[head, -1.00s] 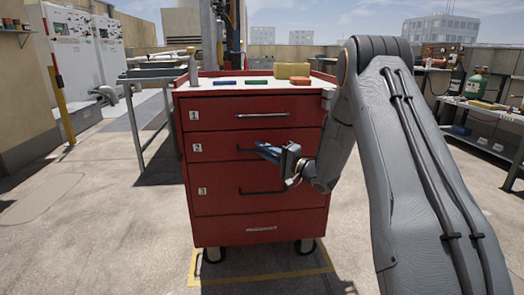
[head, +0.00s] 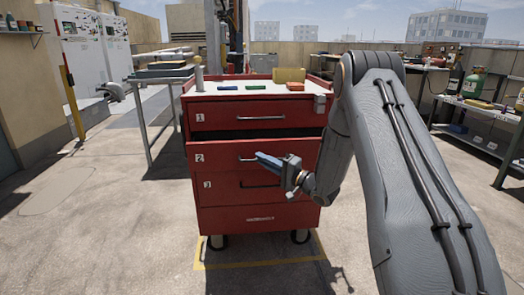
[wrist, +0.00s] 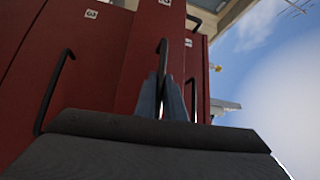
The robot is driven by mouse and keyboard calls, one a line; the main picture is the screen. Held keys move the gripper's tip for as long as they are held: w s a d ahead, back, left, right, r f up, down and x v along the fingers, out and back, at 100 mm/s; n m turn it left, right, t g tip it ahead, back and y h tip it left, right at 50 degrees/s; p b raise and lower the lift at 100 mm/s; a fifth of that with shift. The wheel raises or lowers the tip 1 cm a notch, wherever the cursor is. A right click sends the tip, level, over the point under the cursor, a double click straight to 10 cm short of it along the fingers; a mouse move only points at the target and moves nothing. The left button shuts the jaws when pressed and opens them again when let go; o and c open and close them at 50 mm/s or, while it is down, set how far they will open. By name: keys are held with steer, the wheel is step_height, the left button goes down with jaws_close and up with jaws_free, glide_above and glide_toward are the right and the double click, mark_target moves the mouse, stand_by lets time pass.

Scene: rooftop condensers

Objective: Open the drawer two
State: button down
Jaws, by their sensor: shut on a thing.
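The red tool cabinet (head: 230,122) stands ahead with drawers labelled 1, 2 and 3. Drawer two (head: 222,156) sticks out from the cabinet front, with a dark gap above it below drawer one (head: 215,120). My gripper (head: 262,160) is shut on the handle of drawer two (wrist: 162,47), its blue fingers closed around the dark bar in the wrist view (wrist: 161,97). In the head view the fingers hide part of this handle. Drawer three (head: 225,187) is shut, and its handle (wrist: 55,90) shows at the left in the wrist view.
A yellow block (head: 288,75) and several small coloured items lie on the cabinet top. A grey rail bench (head: 150,80) stands at the left, and a workbench (head: 475,105) with a green gas cylinder (head: 475,82) at the right. The floor in front is clear.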

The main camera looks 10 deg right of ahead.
steer(key=s+p, duration=0.5)
steer(key=s, duration=0.4)
steer(key=shift+s+a+p, duration=0.3)
steer(key=shift+a+p, duration=0.05)
steer(key=shift+a, duration=0.1)
steer(key=c, duration=1.9)
jaws_free()
steer(key=shift+o, duration=0.2)
steer(key=shift+a, duration=0.1)
steer(key=v, duration=0.8)
steer(key=shift+p, duration=0.4)
